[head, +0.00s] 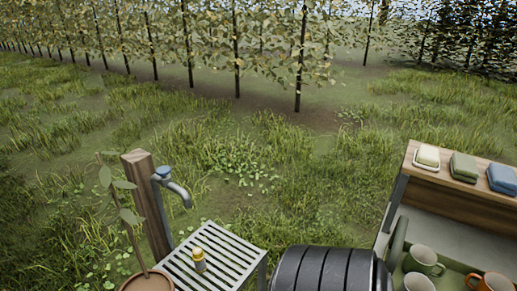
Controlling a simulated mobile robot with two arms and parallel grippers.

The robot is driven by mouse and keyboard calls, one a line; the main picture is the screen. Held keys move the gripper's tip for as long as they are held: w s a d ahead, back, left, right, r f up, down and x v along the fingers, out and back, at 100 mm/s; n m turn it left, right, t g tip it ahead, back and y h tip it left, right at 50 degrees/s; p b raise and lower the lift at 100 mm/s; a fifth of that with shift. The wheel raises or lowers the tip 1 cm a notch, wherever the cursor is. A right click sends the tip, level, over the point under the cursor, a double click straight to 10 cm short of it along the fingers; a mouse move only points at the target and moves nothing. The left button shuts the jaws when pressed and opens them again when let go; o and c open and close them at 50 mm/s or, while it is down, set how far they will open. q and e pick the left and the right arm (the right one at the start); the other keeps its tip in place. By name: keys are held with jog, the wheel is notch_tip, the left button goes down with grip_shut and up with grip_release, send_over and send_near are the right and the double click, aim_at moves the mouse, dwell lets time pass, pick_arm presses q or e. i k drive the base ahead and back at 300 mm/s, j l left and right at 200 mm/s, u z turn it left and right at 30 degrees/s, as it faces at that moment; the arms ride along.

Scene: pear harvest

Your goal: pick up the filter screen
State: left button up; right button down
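I cannot make out a filter screen for certain in the head view. A small pale cylinder with yellow parts (199,260) stands upright on a slatted metal stand (238,237) at the bottom centre-left; I cannot tell what it is. A tap with a blue top (173,185) is on a wooden post (148,205) behind the stand. Neither of my grippers is in view.
A dark ribbed round body (325,270) fills the bottom centre. At right a shelf unit (480,185) carries several folded cloths or soaps on top and mugs (423,260) below. A potted plant (148,282) is at lower left. Grass and tree rows lie beyond.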

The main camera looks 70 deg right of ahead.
aim_at(198, 256)
jog(key=z, duration=2.2)
